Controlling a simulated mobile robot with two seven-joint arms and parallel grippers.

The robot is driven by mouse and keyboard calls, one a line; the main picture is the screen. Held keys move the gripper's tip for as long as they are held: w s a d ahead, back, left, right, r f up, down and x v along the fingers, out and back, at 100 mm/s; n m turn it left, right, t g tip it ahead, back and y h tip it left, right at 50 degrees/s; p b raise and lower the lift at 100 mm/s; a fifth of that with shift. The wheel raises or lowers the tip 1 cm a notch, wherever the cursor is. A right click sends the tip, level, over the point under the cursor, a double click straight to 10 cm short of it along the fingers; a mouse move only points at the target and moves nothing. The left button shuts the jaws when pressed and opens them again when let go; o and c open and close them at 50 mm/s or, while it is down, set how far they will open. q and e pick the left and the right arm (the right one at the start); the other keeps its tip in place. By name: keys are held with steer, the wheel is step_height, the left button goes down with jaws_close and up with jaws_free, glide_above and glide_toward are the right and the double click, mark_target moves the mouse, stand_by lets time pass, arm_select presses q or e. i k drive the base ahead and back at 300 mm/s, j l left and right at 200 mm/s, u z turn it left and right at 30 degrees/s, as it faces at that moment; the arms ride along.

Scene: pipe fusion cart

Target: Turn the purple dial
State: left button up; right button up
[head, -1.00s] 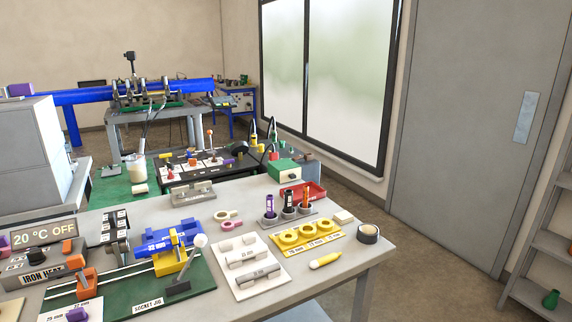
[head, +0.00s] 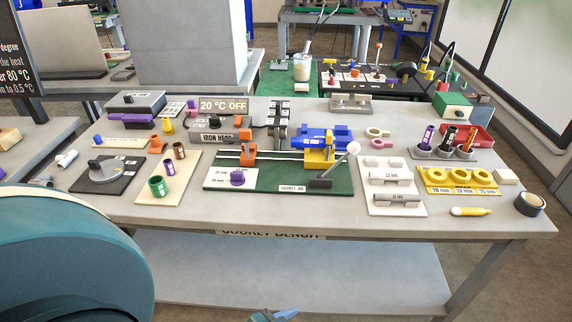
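The purple dial (head: 237,178) sits on a small white plate with size labels. The plate is at the front left of the green socket jig base (head: 330,184) on the bench. A large teal link of my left arm fills the lower left of the head view, clear of the dial. A small blue-grey tip, probably of my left gripper (head: 275,315), shows at the bottom edge, well below the dial. Its opening cannot be made out. My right gripper is not in view.
On the bench (head: 300,217), a blue pipe in a yellow clamp (head: 320,152) and a lever with a white ball (head: 353,148) stand right of the dial. An orange block (head: 248,154) stands just behind it. Left are a dark dial board (head: 107,174) and coloured sockets. The front strip is clear.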

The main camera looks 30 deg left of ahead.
mark_target(237, 178)
steer(key=u, duration=1.4)
